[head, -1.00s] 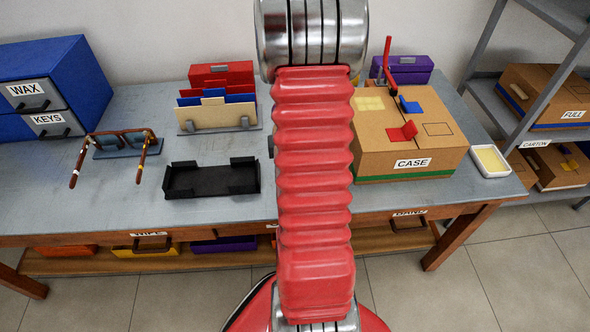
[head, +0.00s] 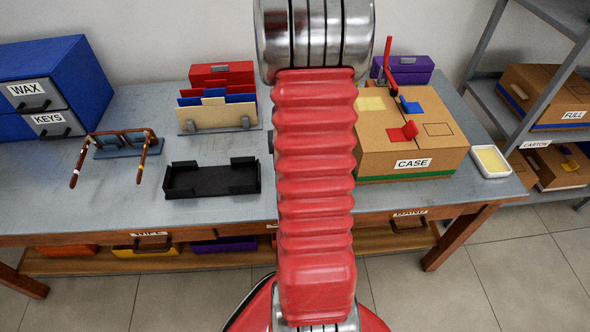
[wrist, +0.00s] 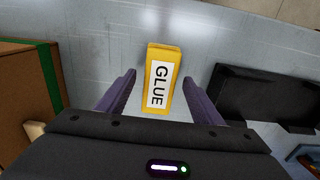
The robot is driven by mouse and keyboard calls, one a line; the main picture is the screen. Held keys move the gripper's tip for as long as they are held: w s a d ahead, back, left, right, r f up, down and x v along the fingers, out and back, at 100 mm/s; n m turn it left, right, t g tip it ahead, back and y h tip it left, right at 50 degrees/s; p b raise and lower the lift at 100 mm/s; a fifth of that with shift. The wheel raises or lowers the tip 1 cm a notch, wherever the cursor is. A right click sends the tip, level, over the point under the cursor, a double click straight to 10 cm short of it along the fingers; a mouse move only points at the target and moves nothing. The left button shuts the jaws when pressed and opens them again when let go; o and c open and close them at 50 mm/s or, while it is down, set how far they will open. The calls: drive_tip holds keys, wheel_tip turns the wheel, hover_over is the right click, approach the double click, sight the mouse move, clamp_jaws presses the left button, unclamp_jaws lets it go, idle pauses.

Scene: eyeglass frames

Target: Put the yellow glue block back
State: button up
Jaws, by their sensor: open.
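The yellow glue block (wrist: 161,66) rests on the grey table, with a white GLUE label facing the camera in the wrist view. My gripper (wrist: 160,77) is open, with one dark purple finger on each side of the block's lower part. I see gaps between the fingers and the block; whether either touches is unclear. In the head view, my red arm hides both the block and my gripper.
In the wrist view, the cardboard case (wrist: 25,95) is left and a black tray (wrist: 265,95) right, both near my gripper. The head view shows a card holder (head: 218,115), eyeglass frames (head: 125,140), blue drawers (head: 75,75) and a white dish (head: 490,162).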

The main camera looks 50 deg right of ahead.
wheel_tip(320, 180, up, 10)
idle(0.5)
drive_tip(key=shift+r, duration=0.1)
idle(0.4)
drive_tip(key=w+a+r+n+t+h, duration=0.1)
drive_tip(key=w+a+r+n, duration=0.1)
drive_tip(key=a+r, duration=0.45)
drive_tip(key=w+a+r+n+t, duration=0.1)
drive_tip(key=w+a+r+n, duration=0.15)
drive_tip(key=a, duration=0.75)
drive_tip(key=s+a+r+n+t, duration=0.1)
drive_tip(key=s+a+r+n, duration=0.1)
drive_tip(key=a, duration=0.7)
drive_tip(key=s+a+r+n+t+y, duration=0.1)
drive_tip(key=s+a+r+n+t, duration=0.1)
drive_tip(key=a, duration=0.7)
drive_tip(key=shift+s+r+n+t, duration=0.3)
drive_tip(key=shift+s+r+n, duration=0.35)
drive_tip(key=shift+s+r, duration=0.5)
drive_tip(key=shift+a, duration=0.1)
